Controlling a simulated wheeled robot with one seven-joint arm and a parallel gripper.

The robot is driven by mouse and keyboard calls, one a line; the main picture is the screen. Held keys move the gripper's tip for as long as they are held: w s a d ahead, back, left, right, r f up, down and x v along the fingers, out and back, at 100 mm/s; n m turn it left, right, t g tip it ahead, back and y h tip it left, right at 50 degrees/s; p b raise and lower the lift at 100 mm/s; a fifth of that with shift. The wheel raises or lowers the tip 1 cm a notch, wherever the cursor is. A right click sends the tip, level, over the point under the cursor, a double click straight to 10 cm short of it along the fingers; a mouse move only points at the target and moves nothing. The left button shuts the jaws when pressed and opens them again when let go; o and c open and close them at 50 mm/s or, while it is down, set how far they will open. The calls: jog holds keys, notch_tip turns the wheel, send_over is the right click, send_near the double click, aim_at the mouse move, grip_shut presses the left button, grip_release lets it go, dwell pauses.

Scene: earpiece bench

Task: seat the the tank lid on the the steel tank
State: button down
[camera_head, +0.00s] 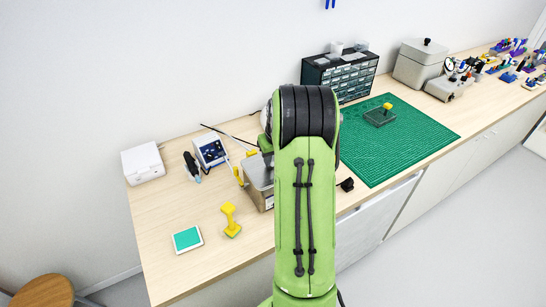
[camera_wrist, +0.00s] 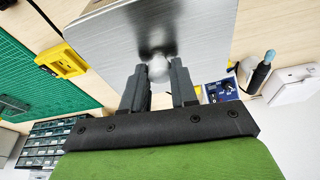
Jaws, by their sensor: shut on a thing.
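The tank lid (camera_wrist: 195,25) is a flat brushed-metal plate with a small pale round knob (camera_wrist: 158,70), seen in the wrist view. My gripper (camera_wrist: 159,78) is shut on that knob, one dark finger on each side. In the head view my green arm hides the gripper and much of this area. The steel tank (camera_head: 262,198) shows partly left of my arm, a boxy shape with a grey top. The plate covers what lies beneath it in the wrist view. I cannot tell whether the lid touches the tank or is level with its rim.
A yellow block (camera_wrist: 62,60) sits close beside the lid. A blue-fronted station (camera_head: 210,151), a white box (camera_head: 142,162), a yellow stand (camera_head: 230,218) and a teal-topped pad (camera_head: 187,239) are left of the tank. A green mat (camera_head: 400,150) and drawer cabinet (camera_head: 345,75) are to the right.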

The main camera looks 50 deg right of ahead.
jog(key=shift+r, duration=0.1)
jog(key=c, duration=0.8)
grip_release()
jog(key=p+v, duration=0.1)
jog(key=v, duration=1.4)
jog(key=shift+s+r, duration=0.15)
jog(key=shift+r, duration=0.2)
